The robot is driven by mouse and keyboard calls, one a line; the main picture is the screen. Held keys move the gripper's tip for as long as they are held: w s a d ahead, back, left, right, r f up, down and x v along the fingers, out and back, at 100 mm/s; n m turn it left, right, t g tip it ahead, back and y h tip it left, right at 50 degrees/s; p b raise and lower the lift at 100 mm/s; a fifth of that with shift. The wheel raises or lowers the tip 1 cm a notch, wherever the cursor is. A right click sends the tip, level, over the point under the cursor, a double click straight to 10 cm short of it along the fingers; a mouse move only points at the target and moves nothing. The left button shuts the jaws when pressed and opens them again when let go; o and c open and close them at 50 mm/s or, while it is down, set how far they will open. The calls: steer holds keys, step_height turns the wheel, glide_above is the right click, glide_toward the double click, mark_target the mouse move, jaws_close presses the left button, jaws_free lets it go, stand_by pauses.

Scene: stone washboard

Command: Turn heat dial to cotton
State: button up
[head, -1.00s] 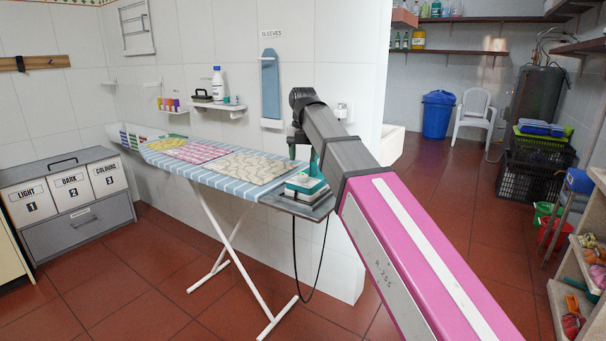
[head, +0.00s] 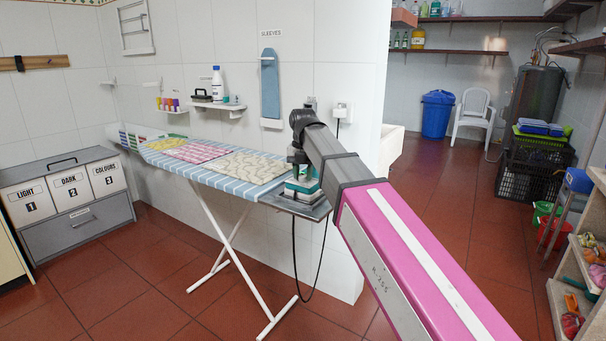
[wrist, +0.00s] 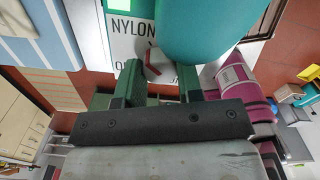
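The teal and white iron (head: 303,186) sits on the metal rest (head: 290,206) at the near end of the ironing board. My gripper (head: 296,157) points down just above it. In the wrist view, the iron's teal body (wrist: 205,25) fills the top, beside a white panel (wrist: 122,42) with a green square and the word NYLON; other lettering is partly covered. A small grey dial with a red pointer (wrist: 151,46) shows between and just beyond the green fingers of my gripper (wrist: 158,72). The fingers are apart. I cannot tell whether they touch the dial.
The striped ironing board (head: 215,160) with folded cloths extends to the left. A dark cord (head: 296,260) hangs below the rest. The white tiled wall (head: 345,215) ends close behind, with a socket (head: 344,110) on it.

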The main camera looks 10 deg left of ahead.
mark_target(303, 175)
steer(key=shift+m, duration=0.3)
steer(key=m, duration=0.5)
steer(key=shift+m, duration=0.3)
steer(key=m, duration=0.5)
steer(key=shift+m, duration=0.7)
steer(key=o, duration=0.9)
step_height(303, 175, up, 11)
steer(key=shift+f, duration=0.1)
